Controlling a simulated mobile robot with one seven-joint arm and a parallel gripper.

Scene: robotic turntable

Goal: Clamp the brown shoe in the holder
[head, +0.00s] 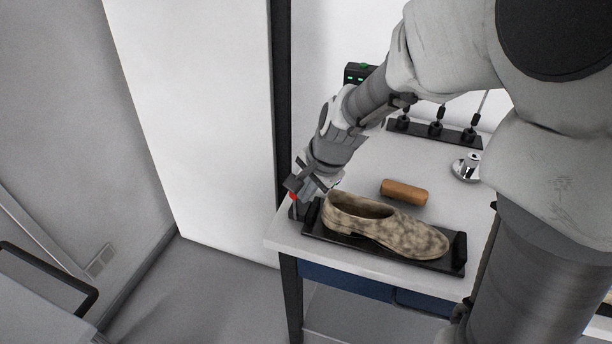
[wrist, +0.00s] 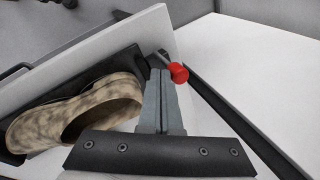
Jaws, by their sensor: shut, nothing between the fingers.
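The brown shoe (head: 405,232), mottled tan and brown, lies in the black holder (head: 458,252) at the table's front edge. In the wrist view the shoe (wrist: 90,108) is at the left, its opening facing my gripper, inside the holder (wrist: 125,62). A red knob (wrist: 178,73) on a short metal lever stands at the holder's end; in the head view the knob (head: 292,196) is partly hidden by my gripper. My gripper (head: 305,190) is shut and empty at the holder's left end. In the wrist view its fingertips (wrist: 160,78) are close to the knob; contact is unclear.
A brown cylinder (head: 403,192) lies behind the shoe on the white table (head: 365,165). A metal disc part (head: 467,168) and a black rack with upright rods (head: 437,131) stand farther back. A dark post (head: 281,90) rises beside the table's left edge.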

